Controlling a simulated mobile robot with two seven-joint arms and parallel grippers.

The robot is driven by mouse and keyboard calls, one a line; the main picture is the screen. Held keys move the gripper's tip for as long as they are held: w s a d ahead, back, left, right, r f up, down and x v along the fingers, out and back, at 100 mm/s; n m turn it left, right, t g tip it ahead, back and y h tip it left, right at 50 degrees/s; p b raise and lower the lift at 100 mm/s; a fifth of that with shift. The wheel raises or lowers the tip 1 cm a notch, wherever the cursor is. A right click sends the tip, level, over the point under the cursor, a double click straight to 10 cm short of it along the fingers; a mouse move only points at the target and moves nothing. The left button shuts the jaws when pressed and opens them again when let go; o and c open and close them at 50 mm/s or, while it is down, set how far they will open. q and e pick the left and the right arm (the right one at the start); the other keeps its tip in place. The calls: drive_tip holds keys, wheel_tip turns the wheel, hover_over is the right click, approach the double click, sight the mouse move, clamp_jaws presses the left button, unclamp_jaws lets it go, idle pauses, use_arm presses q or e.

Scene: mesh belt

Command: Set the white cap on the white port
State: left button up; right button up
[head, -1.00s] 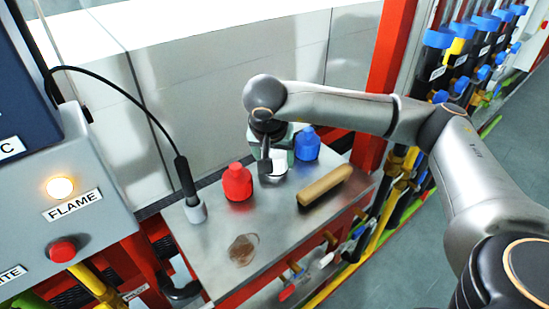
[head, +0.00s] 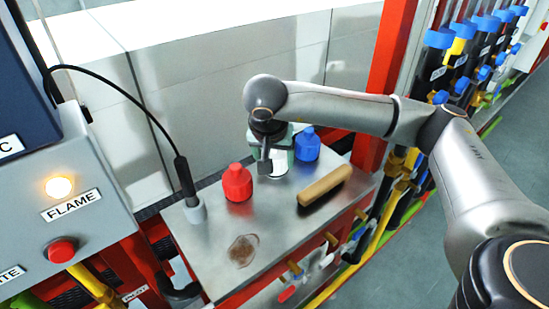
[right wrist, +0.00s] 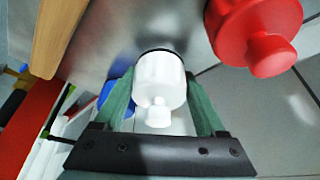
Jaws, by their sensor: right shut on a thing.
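The white cap (right wrist: 160,82) is a bottle-shaped piece with a narrow knob and a dark ring at its far edge. My right gripper (right wrist: 159,88) is shut on it, with a green finger on either side. In the head view the white cap (head: 278,167) shows low between the fingers of my right gripper (head: 274,158), over the metal tabletop. I cannot tell whether the cap touches the top. I cannot make out the white port in either view. My left gripper is not in view.
The metal tabletop (head: 215,249) holds a red cap (head: 237,183) to the left, a blue cap (head: 307,145) just behind right, a wooden bar (head: 325,186), a brown patch (head: 242,251) and a cabled probe (head: 187,190). A control box (head: 85,155) stands at left. A tiled wall rises behind.

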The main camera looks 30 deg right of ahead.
sight(273, 157)
drive_tip(key=shift+f+b, duration=0.6)
drive_tip(key=shift+f, duration=0.1)
drive_tip(key=o, duration=1.1)
drive_tip(key=shift+p+v, duration=2.65)
drive_tip(key=shift+v, duration=1.6)
drive_tip(key=p+v, duration=0.1)
drive_tip(key=v, duration=0.1)
drive_tip(key=shift+r, duration=0.35)
